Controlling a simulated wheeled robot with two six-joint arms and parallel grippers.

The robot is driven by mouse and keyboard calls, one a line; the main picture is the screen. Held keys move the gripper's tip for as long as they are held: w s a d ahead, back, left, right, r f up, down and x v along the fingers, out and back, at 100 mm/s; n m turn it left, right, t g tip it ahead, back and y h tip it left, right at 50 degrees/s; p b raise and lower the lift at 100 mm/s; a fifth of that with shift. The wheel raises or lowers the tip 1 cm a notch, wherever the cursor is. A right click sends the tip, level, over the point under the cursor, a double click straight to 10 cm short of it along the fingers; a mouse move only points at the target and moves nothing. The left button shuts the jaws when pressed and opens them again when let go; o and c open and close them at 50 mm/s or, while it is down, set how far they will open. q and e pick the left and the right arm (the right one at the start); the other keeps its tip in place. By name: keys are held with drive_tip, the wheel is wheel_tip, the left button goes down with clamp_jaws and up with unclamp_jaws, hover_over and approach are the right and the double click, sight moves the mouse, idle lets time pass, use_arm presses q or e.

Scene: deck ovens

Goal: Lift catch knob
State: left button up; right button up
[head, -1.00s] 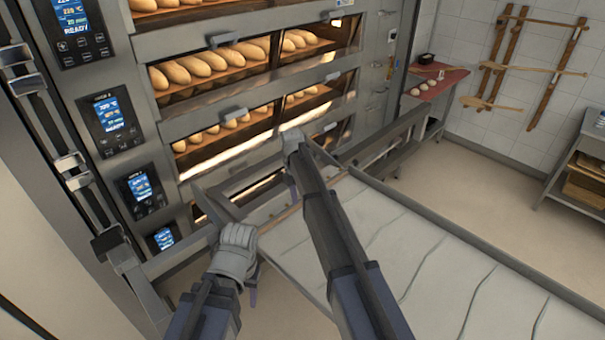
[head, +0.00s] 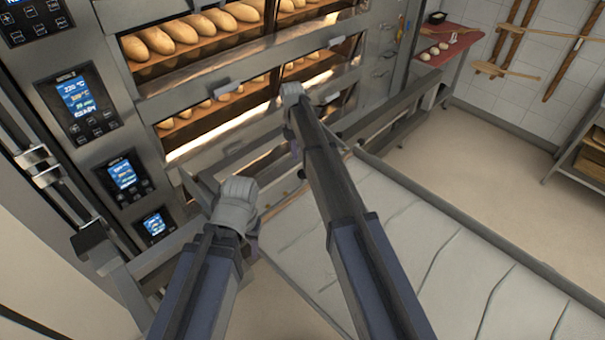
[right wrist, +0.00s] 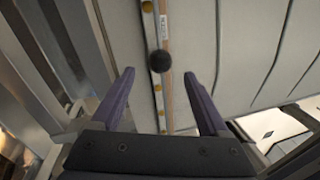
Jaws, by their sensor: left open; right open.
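A round black knob (right wrist: 160,61) shows in the right wrist view, on a pale strip beside a wooden edge of the loader with its light cloth. It lies ahead of my right gripper (right wrist: 163,88), between the lines of its two purple fingers, which are spread apart and empty. The knob appears apart from both fingers. In the head view my right gripper (head: 294,148) points down at the loader's oven-side end, largely hidden by its own arm. My left gripper (head: 255,238) is beside the loader's left corner; its fingers are mostly hidden behind its wrist and it holds nothing visible.
The deck oven (head: 190,110) with baked loaves (head: 150,42) stands close in front. The loader's cloth bed (head: 400,240) fills the lower right. A red board (head: 455,42) with dough pieces is at the back. Floor is free at right (head: 500,150).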

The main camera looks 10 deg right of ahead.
sight(302, 170)
drive_tip(key=f+b, duration=0.2)
drive_tip(key=s+f+b, duration=0.1)
drive_tip(key=f+b, duration=0.3)
drive_tip(key=f, duration=0.1)
drive_tip(key=shift+s+d+b, duration=0.15)
drive_tip(key=shift+d+b, duration=0.15)
clamp_jaws()
idle(0.4)
idle(0.8)
